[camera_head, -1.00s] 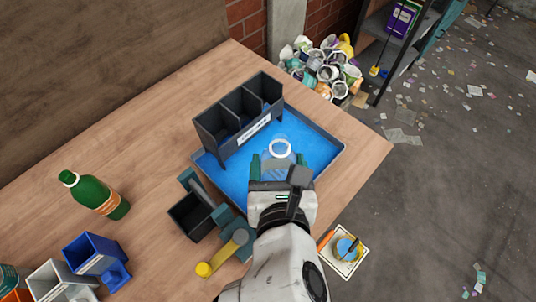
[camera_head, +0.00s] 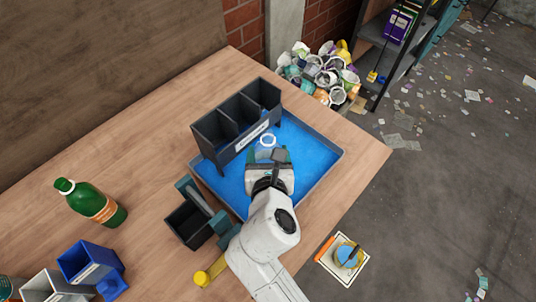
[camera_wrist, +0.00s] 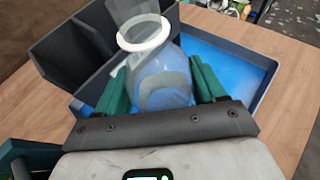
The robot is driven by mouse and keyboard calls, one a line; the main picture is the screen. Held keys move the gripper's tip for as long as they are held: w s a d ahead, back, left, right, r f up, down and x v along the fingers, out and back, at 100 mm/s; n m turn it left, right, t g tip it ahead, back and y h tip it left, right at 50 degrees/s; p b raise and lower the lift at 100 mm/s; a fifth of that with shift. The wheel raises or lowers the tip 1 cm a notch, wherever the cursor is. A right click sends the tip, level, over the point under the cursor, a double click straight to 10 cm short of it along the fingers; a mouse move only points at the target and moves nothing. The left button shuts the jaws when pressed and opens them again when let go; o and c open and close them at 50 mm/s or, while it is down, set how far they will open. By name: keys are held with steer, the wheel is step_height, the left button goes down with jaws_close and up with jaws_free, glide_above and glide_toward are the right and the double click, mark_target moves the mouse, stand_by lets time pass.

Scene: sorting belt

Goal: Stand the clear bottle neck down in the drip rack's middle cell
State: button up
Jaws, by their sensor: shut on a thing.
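The clear bottle (camera_wrist: 162,80) is held between the green fingers of my gripper (camera_wrist: 160,88), with a white ring (camera_wrist: 146,33) at its far, upper end. In the head view the bottle shows mainly as the white ring (camera_head: 266,140) just beyond my gripper (camera_head: 268,157). The dark drip rack (camera_head: 237,135) has three cells in a row and a white label on its front. The bottle is in front of the rack, outside its cells, over the blue tray floor. In the wrist view the rack (camera_wrist: 75,50) is behind and left of the bottle. The bottle's lower end is hidden.
The rack stands in a blue tray (camera_head: 317,153) on a wooden table. A small dark bin (camera_head: 187,222) is left of my arm. A green bottle (camera_head: 92,202) and a blue bin (camera_head: 92,263) are farther left. Bare tabletop lies left of the rack.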

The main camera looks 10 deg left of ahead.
steer(key=shift+f, duration=0.25)
steer(key=o, duration=1.4)
steer(key=shift+o, duration=0.2)
steer(key=shift+s+r, duration=0.15)
steer(key=v, duration=1.1)
steer(key=shift+s+r, duration=0.2)
steer(key=shift+s, duration=0.15)
steer(key=shift+d, duration=0.1)
